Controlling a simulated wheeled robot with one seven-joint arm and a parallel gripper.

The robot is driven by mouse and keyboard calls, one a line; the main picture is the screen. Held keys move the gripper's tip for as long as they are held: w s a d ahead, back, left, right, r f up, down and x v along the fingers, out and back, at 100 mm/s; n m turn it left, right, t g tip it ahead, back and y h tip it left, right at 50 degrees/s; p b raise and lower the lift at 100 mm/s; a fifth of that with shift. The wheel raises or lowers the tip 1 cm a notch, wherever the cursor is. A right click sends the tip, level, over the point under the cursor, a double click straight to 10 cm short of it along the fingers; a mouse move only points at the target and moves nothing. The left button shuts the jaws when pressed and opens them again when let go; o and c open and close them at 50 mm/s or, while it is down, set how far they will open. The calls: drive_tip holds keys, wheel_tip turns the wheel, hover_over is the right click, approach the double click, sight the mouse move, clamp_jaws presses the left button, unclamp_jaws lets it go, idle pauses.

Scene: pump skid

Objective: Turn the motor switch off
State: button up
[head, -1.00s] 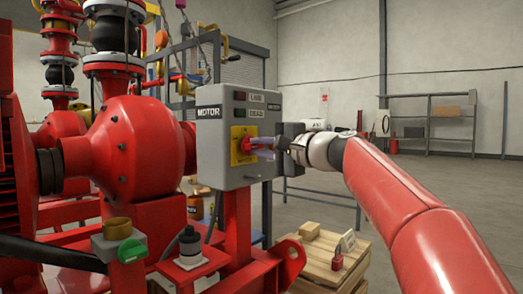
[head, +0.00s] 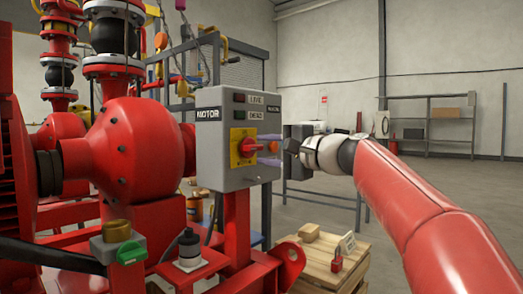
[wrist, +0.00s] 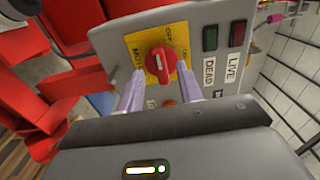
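The motor switch is a red rotary knob (head: 248,147) on a yellow plate on the front of the grey MOTOR box (head: 213,165). In the wrist view the knob (wrist: 160,64) carries a pale mark running nearly up and down the picture. "OFF" lettering shows beyond the knob; other lettering is partly hidden. My gripper (head: 269,150) is open and empty, just right of the knob in the head view.
Red LIVE and green DEAD lamps (head: 240,115) sit above the switch. A red pump casing (head: 120,140) stands left of the box. A wooden crate (head: 325,265) with a red padlock (head: 337,264) stands below right. The floor at right looks clear.

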drive_tip(key=v, duration=0.5)
drive_tip(key=shift+s+d, duration=0.25)
drive_tip(key=shift+f, duration=0.1)
drive_tip(key=s+d+f+n+g+h, duration=0.1)
drive_tip(key=s+f+h, duration=0.4)
drive_tip(key=f, duration=0.4)
drive_tip(key=s+f+n+g+h, duration=0.2)
drive_tip(key=s+f, duration=0.5)
drive_tip(key=f, duration=0.3)
drive_tip(key=s+d+f+n+g+h, duration=0.1)
drive_tip(key=s+d+f+n+h, duration=0.15)
drive_tip(key=s+d+f, duration=0.45)
drive_tip(key=s+d+f+n+g+h, duration=0.1)
drive_tip(key=s+d+f+n+h, duration=0.2)
drive_tip(key=s+f, duration=0.8)
wheel_tip(320, 180, up, 11)
drive_tip(key=m+h+p, duration=0.1)
drive_tip(key=p, duration=1.2)
drive_tip(key=shift+w+d+h, duration=0.15)
drive_tip(key=shift+w+h, duration=0.2)
drive_tip(key=shift+r, duration=0.15)
